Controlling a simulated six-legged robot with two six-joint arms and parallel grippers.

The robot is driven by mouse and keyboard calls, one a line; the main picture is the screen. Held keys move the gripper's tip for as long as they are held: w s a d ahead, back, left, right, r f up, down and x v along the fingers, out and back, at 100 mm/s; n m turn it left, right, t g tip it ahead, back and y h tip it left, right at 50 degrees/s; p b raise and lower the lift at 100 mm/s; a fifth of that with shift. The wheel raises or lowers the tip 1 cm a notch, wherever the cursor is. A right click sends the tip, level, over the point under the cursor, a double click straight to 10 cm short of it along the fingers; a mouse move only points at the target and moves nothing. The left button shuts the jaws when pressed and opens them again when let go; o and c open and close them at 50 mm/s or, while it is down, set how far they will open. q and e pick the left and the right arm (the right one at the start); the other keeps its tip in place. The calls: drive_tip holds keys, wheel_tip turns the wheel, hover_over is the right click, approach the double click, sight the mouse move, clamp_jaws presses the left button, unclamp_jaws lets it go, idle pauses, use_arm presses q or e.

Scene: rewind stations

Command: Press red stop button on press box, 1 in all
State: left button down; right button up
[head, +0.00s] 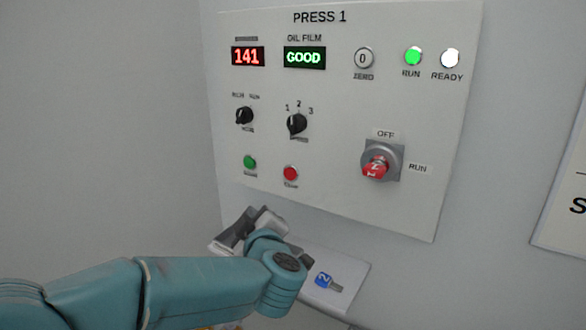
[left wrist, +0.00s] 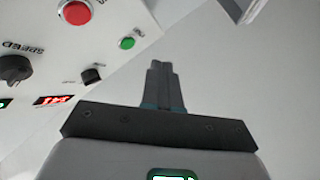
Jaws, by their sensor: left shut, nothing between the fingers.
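The press box (head: 340,205) is a pale panel on the wall marked PRESS 1. Its red stop button (head: 291,173) sits low on the panel, right of a green button (head: 250,162). In the left wrist view the red button (left wrist: 77,12) is at the top left and the green button (left wrist: 128,43) is nearer the fingers. My left gripper (left wrist: 160,65) is shut and empty, its fingers apart from the red button in that view. In the head view the left gripper (head: 243,226) is just below the panel, partly hidden by my wrist. My right gripper is not in view.
A shelf (head: 345,275) below the panel holds a blue tag (head: 324,280) marked 2. A red rotary switch (head: 376,167) and black knobs (head: 297,124) are on the panel. The run lamp (head: 413,57) is green. A sign (head: 560,200) hangs at right.

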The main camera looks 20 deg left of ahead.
sight(290, 174)
use_arm(q)
drive_tip(key=shift+t, duration=0.4)
drive_tip(key=r, duration=0.1)
drive_tip(key=d+r, duration=0.1)
drive_tip(key=r, duration=0.1)
drive_tip(key=s+r+p, duration=0.1)
drive_tip(key=r, duration=0.1)
drive_tip(key=shift+d, duration=0.25)
drive_tip(key=shift+f, duration=0.1)
drive_tip(key=shift+w+d+p, duration=0.2)
drive_tip(key=shift+w+p, duration=0.35)
drive_tip(key=shift+w, duration=0.9)
drive_tip(key=shift+w+d+p, duration=0.25)
drive_tip(key=shift+w+p, duration=0.25)
drive_tip(key=shift+w, duration=0.95)
drive_tip(key=shift+w+d+p, duration=0.2)
drive_tip(key=shift+w+p, duration=0.35)
drive_tip(key=shift+w, duration=0.9)
